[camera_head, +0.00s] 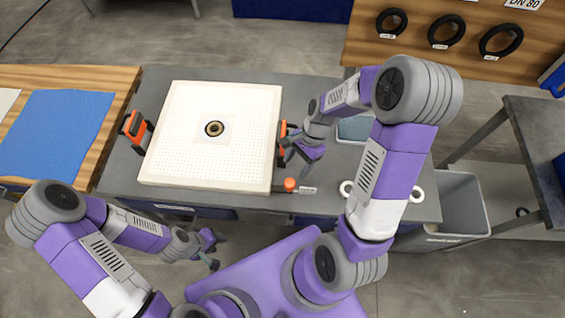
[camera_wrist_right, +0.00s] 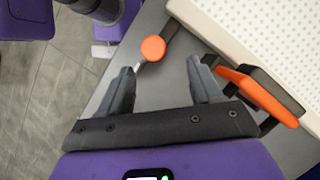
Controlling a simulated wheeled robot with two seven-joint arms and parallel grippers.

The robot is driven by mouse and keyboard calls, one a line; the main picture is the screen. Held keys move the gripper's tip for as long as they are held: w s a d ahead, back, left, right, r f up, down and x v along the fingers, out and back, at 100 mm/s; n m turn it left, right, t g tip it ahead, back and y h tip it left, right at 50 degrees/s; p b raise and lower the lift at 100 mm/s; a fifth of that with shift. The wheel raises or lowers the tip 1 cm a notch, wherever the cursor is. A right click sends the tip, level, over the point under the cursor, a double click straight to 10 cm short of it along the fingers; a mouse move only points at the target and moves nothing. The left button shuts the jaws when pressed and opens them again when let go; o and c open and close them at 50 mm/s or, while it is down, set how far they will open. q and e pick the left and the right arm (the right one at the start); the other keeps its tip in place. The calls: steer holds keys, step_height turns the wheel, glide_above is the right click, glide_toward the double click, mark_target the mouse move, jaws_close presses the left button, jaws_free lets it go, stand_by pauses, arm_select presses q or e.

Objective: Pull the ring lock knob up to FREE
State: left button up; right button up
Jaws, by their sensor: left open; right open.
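The knob (camera_head: 290,184) is a small orange ball near the front edge of the grey bench, beside the front right corner of the white perforated plate (camera_head: 180,171). In the right wrist view the orange knob (camera_wrist_right: 153,48) shows on a short metal stem beyond the fingertips. My right gripper (camera_head: 296,163) is open and empty, behind and above the knob in the head view. In the wrist view its two fingers (camera_wrist_right: 159,68) stand apart, not touching the knob. My left gripper (camera_head: 214,250) is open and empty in front of the bench.
Orange-and-black handles (camera_head: 136,128) sit at the plate's sides; the right one (camera_wrist_right: 256,94) is close to my right finger. A small label (camera_head: 307,189) lies beside the knob. White rings (camera_head: 347,189) and a grey bin (camera_head: 462,205) are further right. A blue cloth (camera_head: 55,130) lies left.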

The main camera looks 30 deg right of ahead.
mark_target(290, 182)
steer(key=x, duration=0.2)
steer(key=b+x, duration=0.1)
steer(key=x, duration=0.1)
steer(key=s+x, duration=0.1)
steer(key=x, duration=0.2)
steer(key=shift+a, duration=0.1)
jaws_close()
